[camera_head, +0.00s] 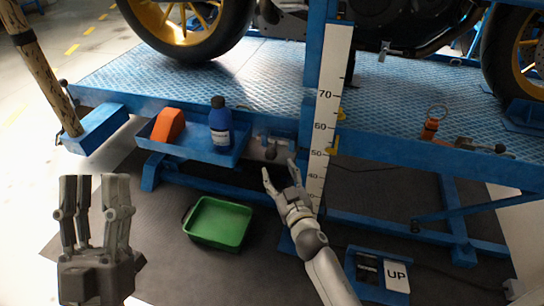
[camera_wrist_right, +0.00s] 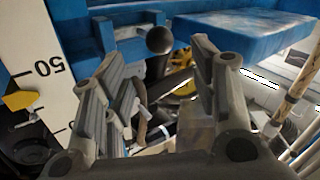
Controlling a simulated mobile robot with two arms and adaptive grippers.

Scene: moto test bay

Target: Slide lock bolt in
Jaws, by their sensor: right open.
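The lock bolt (camera_head: 270,152) is a small grey piece with a dark round knob on the lift's blue side rail, just right of the blue tray. Its round knob end (camera_wrist_right: 159,40) shows in the right wrist view, beyond and between my fingertips. My right gripper (camera_head: 279,169) is open and empty, just below the bolt and apart from it. Its spread fingers (camera_wrist_right: 160,68) fill the lower wrist view. My left gripper (camera_head: 97,190) is open and empty at the lower left, fingers up, far from the bolt. How far the bolt is in, I cannot tell.
A blue tray (camera_head: 190,154) holds an orange block (camera_head: 168,125) and a blue bottle (camera_head: 220,123). A height scale (camera_head: 327,110) stands right of the bolt. A green bin (camera_head: 218,222) sits on the floor mat. The UP pedal box (camera_head: 397,275) is lower right.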

